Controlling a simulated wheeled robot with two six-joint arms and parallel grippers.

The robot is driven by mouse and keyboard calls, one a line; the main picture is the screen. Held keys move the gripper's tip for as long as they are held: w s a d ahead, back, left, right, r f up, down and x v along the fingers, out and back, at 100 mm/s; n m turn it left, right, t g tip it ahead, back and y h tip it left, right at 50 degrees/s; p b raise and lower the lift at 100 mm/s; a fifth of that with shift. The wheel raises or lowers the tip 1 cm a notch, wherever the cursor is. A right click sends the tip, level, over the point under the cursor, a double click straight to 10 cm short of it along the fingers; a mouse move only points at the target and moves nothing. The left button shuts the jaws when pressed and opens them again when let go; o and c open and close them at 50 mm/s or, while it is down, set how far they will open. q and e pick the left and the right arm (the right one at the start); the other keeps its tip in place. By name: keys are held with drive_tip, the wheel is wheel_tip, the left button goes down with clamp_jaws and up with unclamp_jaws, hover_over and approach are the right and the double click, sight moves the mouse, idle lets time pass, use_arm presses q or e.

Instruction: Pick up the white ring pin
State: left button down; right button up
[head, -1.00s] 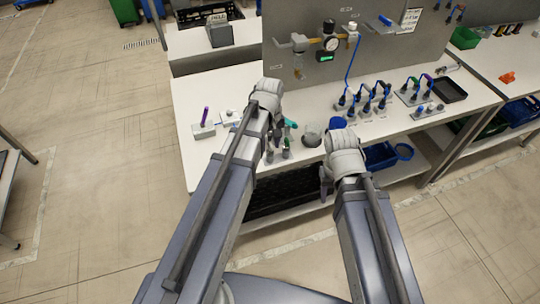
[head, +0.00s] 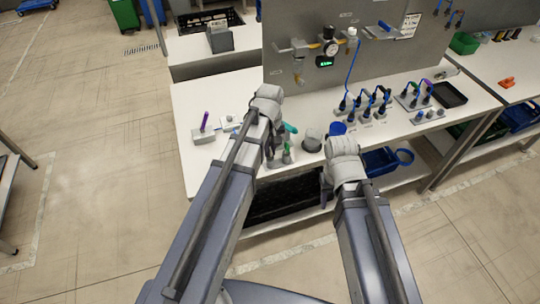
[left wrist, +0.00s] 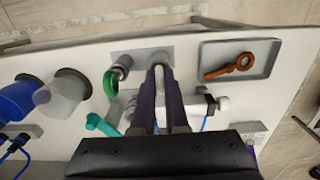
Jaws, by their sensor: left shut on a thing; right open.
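In the left wrist view, my left gripper (left wrist: 160,75) points at the white bench with its dark fingers shut on a narrow pale thing. It looks like the white ring pin (left wrist: 165,84) seen edge-on; its ring is mostly hidden by the fingers. A grey block (left wrist: 140,56) lies just beyond the fingertips, and a green ring pin (left wrist: 110,84) stands at its left end. In the head view my left gripper is largely hidden behind my left arm. My right gripper (head: 325,188) is open and empty at the bench's front edge.
A grey tray (left wrist: 207,56) holding a rust-coloured ring pin (left wrist: 232,67) lies to the right of the block. A clear cup (left wrist: 62,92) and a blue cup (left wrist: 18,101) stand at left.

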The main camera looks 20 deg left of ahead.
use_arm(q)
drive_tip(key=shift+r, duration=0.1)
wheel_tip(320, 180, up, 10)
drive_tip(key=p, duration=1)
use_arm(e)
wheel_tip(320, 180, up, 10)
drive_tip(key=shift+r, duration=0.1)
